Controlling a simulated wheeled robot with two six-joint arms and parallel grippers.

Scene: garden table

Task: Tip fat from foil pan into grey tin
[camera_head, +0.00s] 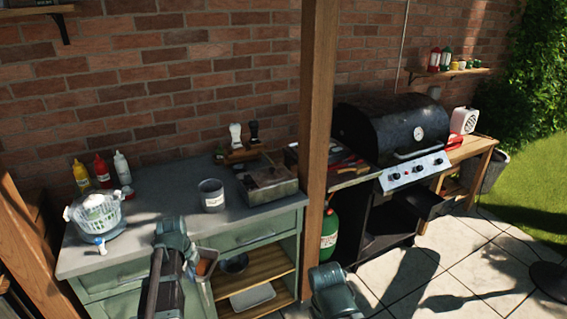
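The grey tin (211,196), a cylinder with a pale label, stands upright near the middle of the counter. The foil pan (206,268), small with orange-brown fat inside, is held in front of the counter's front edge, below and nearer than the tin. My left gripper (192,265) appears shut on the pan's left rim; its fingers are small and partly hidden by my arm. The pan looks roughly level and apart from the tin. Of my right arm, only a link shows at the bottom centre; its gripper is not visible.
On the counter (160,215), a salad spinner (95,213) and several sauce bottles (101,170) stand left, and a metal box (268,182) stands right of the tin. A wooden post (318,150) rises between counter and grill (392,133). Counter space left of the tin is clear.

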